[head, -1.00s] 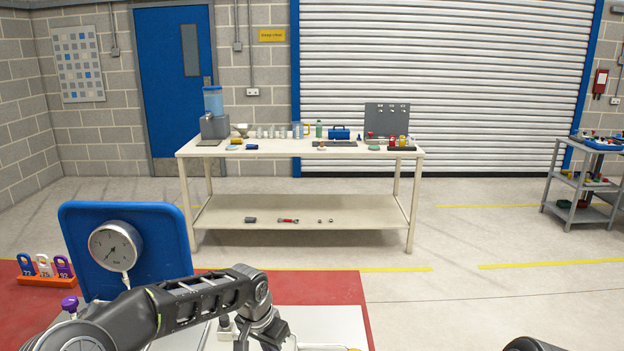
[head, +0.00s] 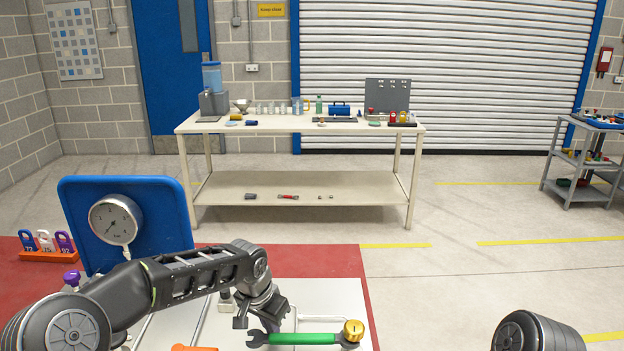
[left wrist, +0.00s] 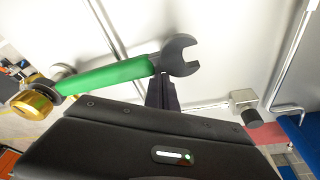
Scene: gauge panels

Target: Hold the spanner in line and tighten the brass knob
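A spanner with a green handle (head: 302,339) lies over the pale panel at the bottom of the head view. Its open grey jaw points left. The brass knob (head: 353,330) is at its right end. In the left wrist view the spanner (left wrist: 105,76) runs from the brass knob (left wrist: 33,103) at left to the open jaw at upper middle. My left gripper (head: 256,322) is just above the jaw end, its fingers looking spread. A dark finger shows below the spanner's neck in the wrist view; contact is unclear. My right gripper is out of view.
A blue board with a round gauge (head: 116,219) stands at left, beside several numbered tags in an orange rack (head: 48,256). A small valve fitting (left wrist: 245,102) and pipes are near the spanner. A cream workbench (head: 300,185) stands beyond open floor.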

